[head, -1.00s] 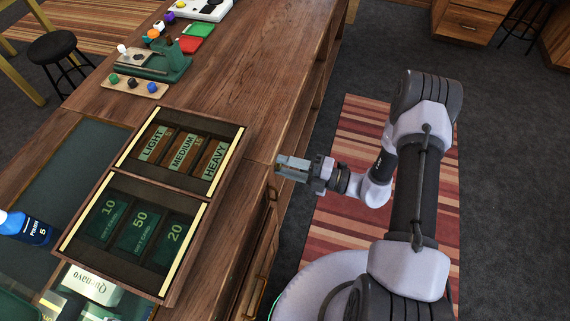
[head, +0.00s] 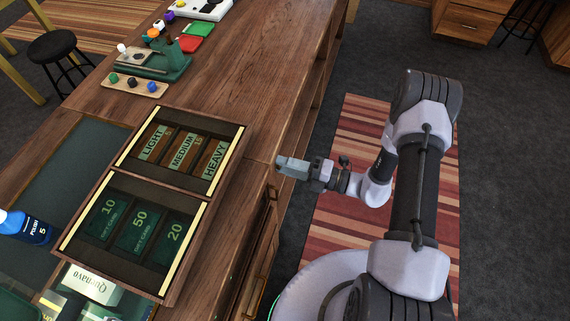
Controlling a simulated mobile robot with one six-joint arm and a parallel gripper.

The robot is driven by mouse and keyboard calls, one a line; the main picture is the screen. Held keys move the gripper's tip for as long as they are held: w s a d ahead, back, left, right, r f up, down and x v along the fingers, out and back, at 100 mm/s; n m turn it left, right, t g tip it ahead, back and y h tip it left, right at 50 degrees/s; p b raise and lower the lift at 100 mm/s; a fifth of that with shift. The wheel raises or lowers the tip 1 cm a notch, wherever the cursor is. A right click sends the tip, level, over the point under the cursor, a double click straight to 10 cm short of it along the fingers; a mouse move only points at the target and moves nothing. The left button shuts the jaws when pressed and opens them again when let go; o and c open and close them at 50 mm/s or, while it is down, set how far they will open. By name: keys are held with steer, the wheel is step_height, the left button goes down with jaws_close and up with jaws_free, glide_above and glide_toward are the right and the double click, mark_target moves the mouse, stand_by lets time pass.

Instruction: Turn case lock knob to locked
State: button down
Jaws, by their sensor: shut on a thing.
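My gripper (head: 284,166) is at the front edge of the wooden counter (head: 270,90), to the right of the display case (head: 207,202) with the LIGHT, MEDIUM and HEAVY cards. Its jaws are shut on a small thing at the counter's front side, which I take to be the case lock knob. The jaws hide the knob, so its marks and exact angle cannot be seen.
A blue-and-white polish bottle (head: 30,227) stands at the left. A green stand (head: 155,65) and a wooden strip with coloured knobs (head: 134,84) are farther back. A striped rug (head: 335,215) lies on the floor below my arm.

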steer(key=c, duration=1.1)
jaws_free()
steer(key=shift+d, duration=0.15)
steer(key=p+v, duration=0.3)
steer(key=v, duration=1.4)
steer(key=shift+s+d, duration=0.1)
